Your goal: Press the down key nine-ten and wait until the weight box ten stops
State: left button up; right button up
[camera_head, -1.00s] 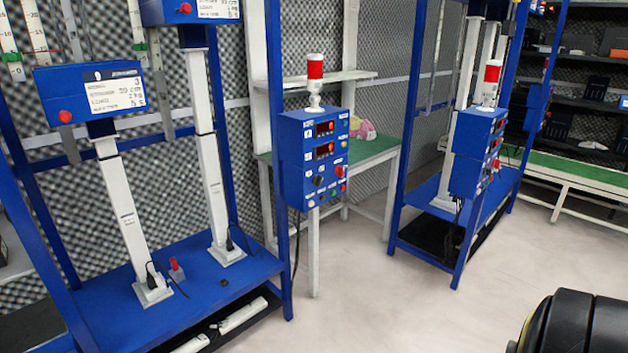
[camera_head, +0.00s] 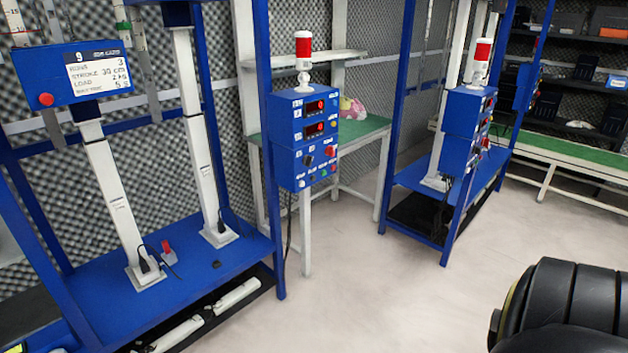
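A blue weight box (camera_head: 72,78) marked 9, with a white label and a red knob, sits on a white column at the left. Another white column (camera_head: 200,150) stands to its right; its top is cut off by the picture edge, so weight box ten cannot be made out. Neither gripper shows.
A red and white signal lamp (camera_head: 304,55) tops the control box. A blue frame (camera_head: 270,170) stands beside it. A similar blue rig (camera_head: 455,180) is at the right, with a green table (camera_head: 365,135) between. The pale floor (camera_head: 360,300) in front is clear.

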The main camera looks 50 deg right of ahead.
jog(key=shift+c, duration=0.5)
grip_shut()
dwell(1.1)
